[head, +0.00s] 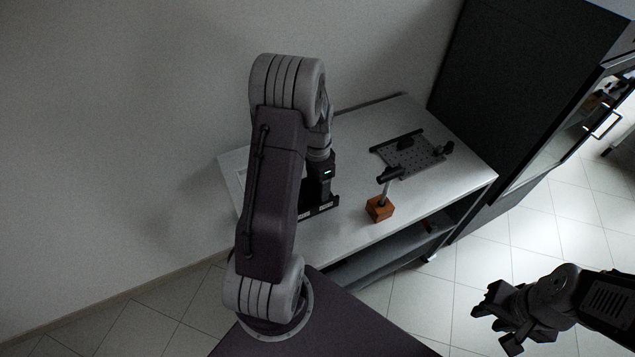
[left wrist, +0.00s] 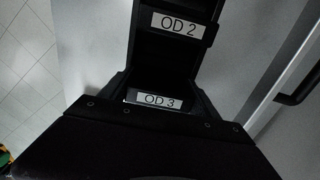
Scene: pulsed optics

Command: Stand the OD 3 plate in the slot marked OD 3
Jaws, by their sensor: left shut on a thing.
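The black slotted rack (left wrist: 178,62) shows in the left wrist view, with white labels OD 2 (left wrist: 178,25) and OD 3 (left wrist: 156,99). In the head view the rack (head: 333,203) stands near the table's left front, partly hidden by my left arm. My left gripper (head: 318,190) is above it, shut on a dark plate. My right gripper (head: 502,318) is open and empty, off the table.
A perforated dark breadboard (head: 412,155) with black parts lies farther back right. The white table (head: 350,230) has clear surface between them. A dark cabinet (head: 500,90) borders its right end.

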